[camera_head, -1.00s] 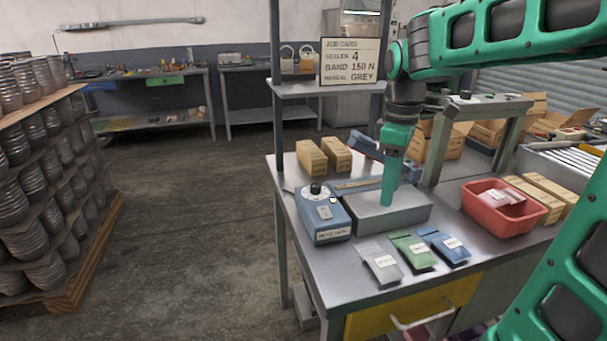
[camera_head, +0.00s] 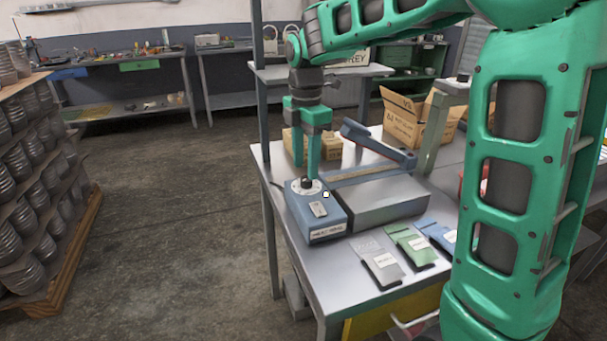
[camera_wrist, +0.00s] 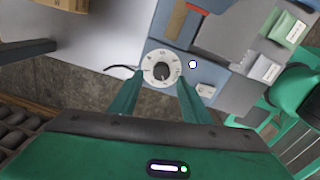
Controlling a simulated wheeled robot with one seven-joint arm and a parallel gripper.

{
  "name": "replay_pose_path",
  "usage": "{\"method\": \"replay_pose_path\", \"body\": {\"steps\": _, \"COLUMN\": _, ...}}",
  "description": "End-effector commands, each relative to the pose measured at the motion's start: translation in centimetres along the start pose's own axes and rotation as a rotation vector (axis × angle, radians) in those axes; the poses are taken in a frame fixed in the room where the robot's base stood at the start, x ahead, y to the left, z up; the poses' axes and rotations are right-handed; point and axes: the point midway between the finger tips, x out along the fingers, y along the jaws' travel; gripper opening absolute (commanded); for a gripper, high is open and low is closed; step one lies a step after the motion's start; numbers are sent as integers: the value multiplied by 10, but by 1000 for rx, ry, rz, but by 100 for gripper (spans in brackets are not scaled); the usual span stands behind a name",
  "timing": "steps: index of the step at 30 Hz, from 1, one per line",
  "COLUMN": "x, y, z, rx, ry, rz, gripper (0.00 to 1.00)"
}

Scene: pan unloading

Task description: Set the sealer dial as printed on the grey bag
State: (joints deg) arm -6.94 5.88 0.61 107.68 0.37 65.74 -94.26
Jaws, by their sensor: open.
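The blue sealer control box (camera_head: 322,215) stands at the left end of the bench, beside the long grey sealer (camera_head: 385,203). Its white round dial (camera_head: 297,186) has a black knob, and it shows between my fingers in the wrist view (camera_wrist: 161,69). The dial's marks are too small to read. My gripper (camera_head: 306,172) is open and points down just above the dial, one finger on each side of the knob. The grey bag (camera_head: 379,263) lies flat at the front of the bench with a white label, which I cannot read here.
A green bag (camera_head: 412,247) and a blue bag (camera_head: 438,236) lie right of the grey one. Brown boxes (camera_head: 330,146) stand behind my gripper. A shelf post (camera_head: 262,90) rises close at its left. My arm hides the bench's right side.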

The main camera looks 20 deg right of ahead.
Motion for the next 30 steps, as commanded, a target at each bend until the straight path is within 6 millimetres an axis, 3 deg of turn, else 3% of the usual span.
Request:
{"method": "replay_pose_path", "body": {"steps": 3, "x": 18, "y": -1, "z": 0, "rx": 1, "ry": 0, "rz": -3, "gripper": 43}}
{"method": "replay_pose_path", "body": {"steps": 9, "x": 34, "y": 0, "z": 0, "rx": 1, "ry": 0, "rz": -1, "gripper": 43}}
{"method": "replay_pose_path", "body": {"steps": 19, "x": 37, "y": 0, "z": 0, "rx": 1, "ry": 0, "rz": 0, "gripper": 43}}
{"method": "replay_pose_path", "body": {"steps": 24, "x": 37, "y": 0, "z": 0, "rx": 1, "ry": 0, "rz": 1, "gripper": 5}}
{"method": "replay_pose_path", "body": {"steps": 30, "x": 36, "y": 0, "z": 0, "rx": 5, "ry": 0, "rz": 2, "gripper": 2}}
